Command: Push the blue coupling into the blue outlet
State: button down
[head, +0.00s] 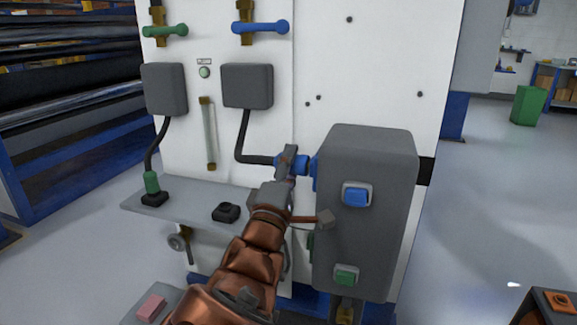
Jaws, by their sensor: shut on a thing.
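My gripper (287,163) is shut on the blue coupling (279,161), at the end of a black hose from the right-hand small grey box. The coupling lies roughly level, and blue shows on both sides of the fingers. The blue outlet (315,172) is on the left side of the large grey box (368,245), just right of my gripper. The coupling's right end is very close to it; I cannot tell whether they touch or how deep it sits. My fingers hide the coupling's middle.
A green coupling (151,182) stands in a black holder on the grey shelf (185,208). An empty black holder (226,212) is beside it. Blue (357,196) and green (346,276) buttons face forward on the large box. Green (165,30) and blue (262,27) valve handles are above.

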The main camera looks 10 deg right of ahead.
jog(key=shift+s+d+b, duration=0.15)
jog(key=shift+d+b, duration=0.1)
jog(key=shift+b, duration=0.25)
jog(key=c, duration=0.6)
grip_release()
jog(key=shift+a+r+p, duration=0.1)
jog(key=shift+a+p, duration=0.05)
jog(key=shift+p, duration=0.3)
jog(key=shift+w+a+p, duration=0.35)
jog(key=shift+a+p, duration=0.2)
jog(key=shift+p, duration=0.6)
jog(key=shift+f+b, duration=0.2)
jog(key=shift+b, duration=0.8)
jog(key=shift+f+b, duration=0.1)
jog(key=shift+b, duration=0.85)
